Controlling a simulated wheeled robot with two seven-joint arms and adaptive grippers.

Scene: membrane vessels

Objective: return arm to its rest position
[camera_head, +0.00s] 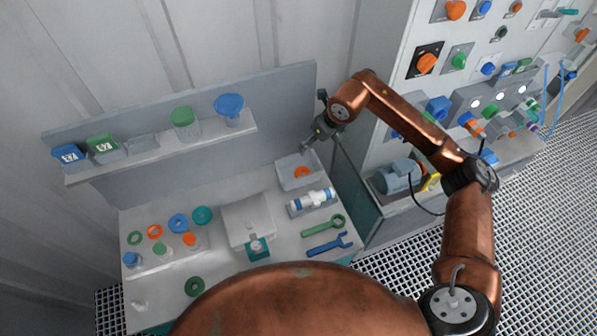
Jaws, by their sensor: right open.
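My right arm (467,225) is copper-coloured and reaches up from the lower right, bending back over the bench. My right gripper (306,148) is open and hangs just above a small grey tray (284,182) near the bench's right end. An orange ring-like part (302,172) lies in that tray, below the gripper. I cannot tell from this view whether the fingertips touch the tray. My left gripper is not in view.
The bench (230,285) holds a white-and-blue cylinder (312,200), green (323,226) and blue (328,245) wrenches and several coloured rings. A shelf (165,151) carries containers behind. A control panel (425,25) and a motor (398,175) stand close to my right arm.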

